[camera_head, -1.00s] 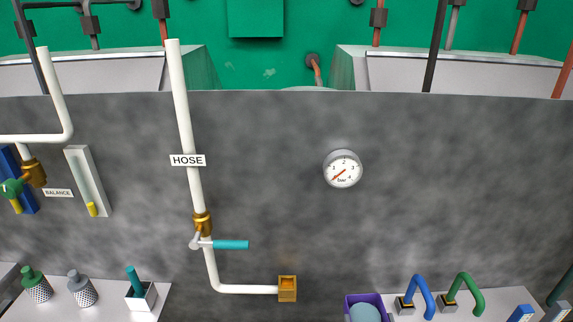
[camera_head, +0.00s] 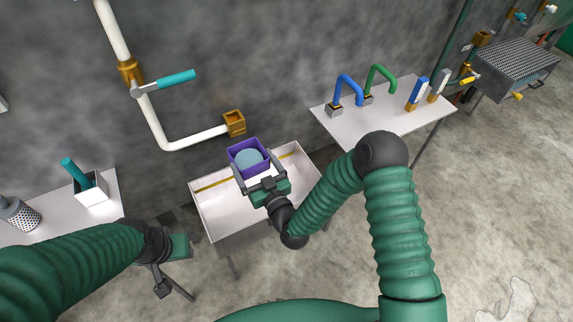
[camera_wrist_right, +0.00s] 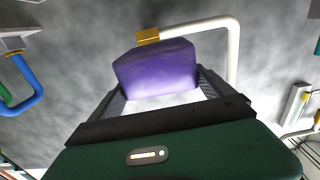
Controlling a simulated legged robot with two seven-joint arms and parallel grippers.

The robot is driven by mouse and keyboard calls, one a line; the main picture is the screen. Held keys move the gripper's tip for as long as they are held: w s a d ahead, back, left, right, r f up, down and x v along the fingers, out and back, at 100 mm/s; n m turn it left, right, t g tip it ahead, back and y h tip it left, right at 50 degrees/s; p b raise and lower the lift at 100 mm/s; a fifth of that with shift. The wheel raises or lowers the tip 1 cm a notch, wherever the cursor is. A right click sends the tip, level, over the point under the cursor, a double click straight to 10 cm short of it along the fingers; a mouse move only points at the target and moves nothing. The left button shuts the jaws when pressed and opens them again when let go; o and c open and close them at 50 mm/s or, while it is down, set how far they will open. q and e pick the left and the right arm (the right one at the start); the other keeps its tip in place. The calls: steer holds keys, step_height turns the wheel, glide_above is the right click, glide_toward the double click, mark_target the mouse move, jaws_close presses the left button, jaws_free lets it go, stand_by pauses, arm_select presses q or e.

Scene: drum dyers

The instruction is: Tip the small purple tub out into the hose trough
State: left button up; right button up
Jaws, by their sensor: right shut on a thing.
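The small purple tub (camera_head: 237,167) is held over the white hose trough (camera_head: 213,212), near its back edge, and looks roughly upright. A pale blue round surface (camera_head: 248,158) shows inside it; I cannot tell whether it is liquid or solid. My right gripper (camera_head: 260,180) is shut on the tub, with a finger on either side. In the right wrist view, the tub's purple wall (camera_wrist_right: 158,70) fills the space between the fingertips. My left gripper (camera_head: 170,277) hangs at the lower left, apart from the trough; its finger gap is unclear.
The brass hose outlet (camera_head: 235,122) is on the wall just behind the tub. A teal-handled valve (camera_head: 165,82) is above left. A right-hand table (camera_head: 400,113) carries blue and green hooked handles. A left-hand table (camera_head: 60,222) holds a teal-handled item in a white box.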

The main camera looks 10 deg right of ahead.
mark_target(270, 164)
steer(key=shift+a+f, duration=0.15)
steer(key=shift+f, duration=0.1)
steer(key=d+m, duration=0.1)
steer(key=w+d+m, duration=0.1)
steer(key=d, duration=0.1)
steer(key=d+f+m, duration=0.1)
steer(key=m, duration=0.1)
steer(key=shift+w+d, duration=0.15)
steer(key=shift+d, duration=0.15)
steer(key=d+f+m+b, duration=0.2)
steer(key=d+m+b, duration=0.2)
steer(key=m, duration=0.4)
steer(key=a+m, duration=0.3)
steer(key=shift+w+a+f, duration=0.3)
steer(key=shift+w+f, duration=0.05)
steer(key=shift+f, duration=0.05)
steer(key=shift+a, duration=0.2)
arm_select(q)
steer(key=shift+w+d+f, duration=0.15)
steer(key=shift+d+f, duration=0.3)
steer(key=shift+f, duration=0.3)
steer(key=shift+w+d+f, duration=0.1)
steer(key=shift+d+f, duration=0.3)
steer(key=shift+f, duration=0.3)
steer(key=shift+w+d+f, duration=0.15)
steer(key=shift+d+f, duration=0.3)
steer(key=shift+f, duration=0.3)
arm_select(e)
steer(key=shift+d, duration=0.9)
